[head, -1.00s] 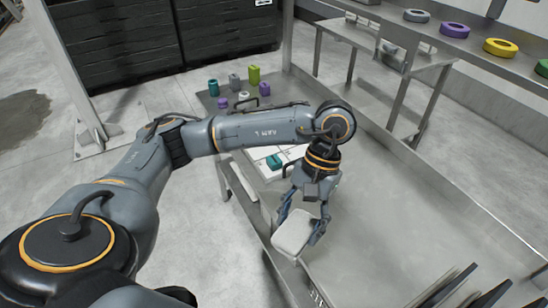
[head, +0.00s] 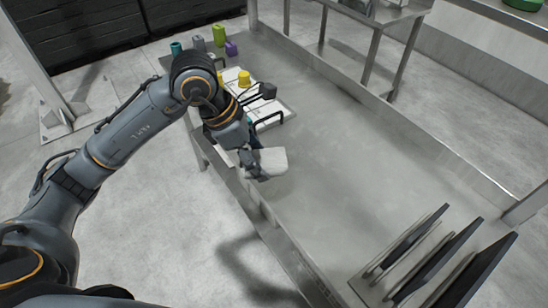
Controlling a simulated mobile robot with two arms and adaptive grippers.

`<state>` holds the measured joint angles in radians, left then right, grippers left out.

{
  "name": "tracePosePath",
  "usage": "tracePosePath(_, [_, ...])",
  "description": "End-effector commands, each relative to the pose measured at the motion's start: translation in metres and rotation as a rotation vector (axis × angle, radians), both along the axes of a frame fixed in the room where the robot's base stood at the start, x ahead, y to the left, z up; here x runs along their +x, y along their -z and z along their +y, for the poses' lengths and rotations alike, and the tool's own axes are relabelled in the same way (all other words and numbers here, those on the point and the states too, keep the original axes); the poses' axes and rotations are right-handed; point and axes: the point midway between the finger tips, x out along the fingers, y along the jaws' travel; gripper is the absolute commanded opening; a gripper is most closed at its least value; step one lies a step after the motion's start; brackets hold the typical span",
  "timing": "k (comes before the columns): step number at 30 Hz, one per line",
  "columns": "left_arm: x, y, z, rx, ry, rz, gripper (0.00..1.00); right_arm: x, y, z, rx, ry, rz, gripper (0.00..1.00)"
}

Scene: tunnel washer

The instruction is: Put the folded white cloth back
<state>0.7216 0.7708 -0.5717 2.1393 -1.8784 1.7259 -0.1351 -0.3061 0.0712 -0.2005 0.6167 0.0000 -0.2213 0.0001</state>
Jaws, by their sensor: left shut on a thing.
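The folded white cloth (head: 272,161) is a pale, rounded rectangular pad. My left gripper (head: 252,164) is shut on its left part and holds it over the left edge of the steel table (head: 350,150). I cannot tell how high above the table the cloth is. Part of the gripper is hidden by its own wrist and the cloth. My right gripper is not in view.
A rack with several black upright plates (head: 432,255) stands at the table's lower right. A yellow piece (head: 244,77), a white board (head: 232,76) and green (head: 219,34), teal (head: 176,48) and purple (head: 231,48) items lie at the far end. The table's middle is clear.

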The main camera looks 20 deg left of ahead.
Motion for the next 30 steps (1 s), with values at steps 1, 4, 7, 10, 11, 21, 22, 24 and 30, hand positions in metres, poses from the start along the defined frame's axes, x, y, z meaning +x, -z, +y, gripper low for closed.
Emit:
tracePosePath(1, [0.002, 0.0, 0.0, 0.0, -0.03, -0.001, 0.32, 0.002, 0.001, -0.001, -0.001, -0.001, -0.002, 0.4])
tracePosePath(4, [0.009, 0.001, 0.001, -0.001, -0.065, 0.002, 0.32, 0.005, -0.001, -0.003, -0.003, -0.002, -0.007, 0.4])
tracePosePath(7, [0.026, 0.008, 0.004, 0.0, -0.073, 0.007, 0.32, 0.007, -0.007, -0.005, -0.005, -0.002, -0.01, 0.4])
tracePosePath(10, [0.049, 0.018, 0.007, -0.001, -0.072, 0.007, 0.32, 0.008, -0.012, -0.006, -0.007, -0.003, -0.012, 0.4])
tracePosePath(11, [0.055, 0.02, 0.008, -0.002, -0.071, 0.008, 0.32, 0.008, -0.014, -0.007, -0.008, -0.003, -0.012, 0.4])
tracePosePath(21, [0.118, 0.07, 0.017, -0.001, -0.069, 0.007, 0.32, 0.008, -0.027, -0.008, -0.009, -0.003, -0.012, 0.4])
tracePosePath(22, [0.122, 0.075, 0.017, -0.001, -0.068, 0.007, 0.32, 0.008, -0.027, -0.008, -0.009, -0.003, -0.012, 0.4])
tracePosePath(24, [0.128, 0.083, 0.018, 0.0, -0.067, 0.004, 0.32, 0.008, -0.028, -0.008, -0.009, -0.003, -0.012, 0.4])
tracePosePath(30, [0.138, 0.095, 0.02, 0.001, -0.066, 0.003, 0.32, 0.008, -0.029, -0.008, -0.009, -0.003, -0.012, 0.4])
